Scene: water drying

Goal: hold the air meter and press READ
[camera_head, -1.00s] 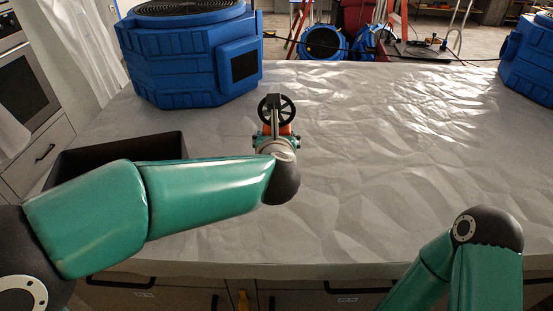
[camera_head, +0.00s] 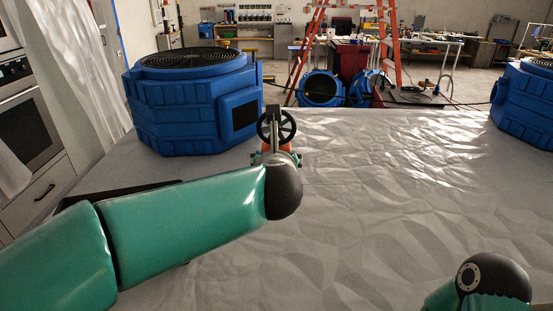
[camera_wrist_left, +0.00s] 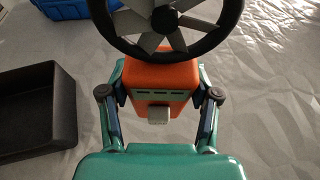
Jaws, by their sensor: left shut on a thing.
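The air meter (camera_head: 286,147) has an orange body and a dark spoked fan wheel. In the left wrist view the orange body (camera_wrist_left: 160,76) sits between the fingers, with the wheel (camera_wrist_left: 205,42) above it. My left gripper (camera_wrist_left: 161,92) is shut on the body, one finger on each side. In the head view my left gripper (camera_head: 276,158) is mostly hidden behind my wrist, and the meter stands upright above it. A small grey block (camera_wrist_left: 158,115) juts from the near face; I cannot read any READ label. My right arm shows at lower right, its gripper out of view.
A blue blower (camera_head: 190,105) stands on the covered table (camera_head: 380,220) behind and left of the meter. Another blue blower (camera_head: 525,105) is at the far right. A dark open bin (camera_wrist_left: 35,108) lies left of the meter. The table's middle and right are clear.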

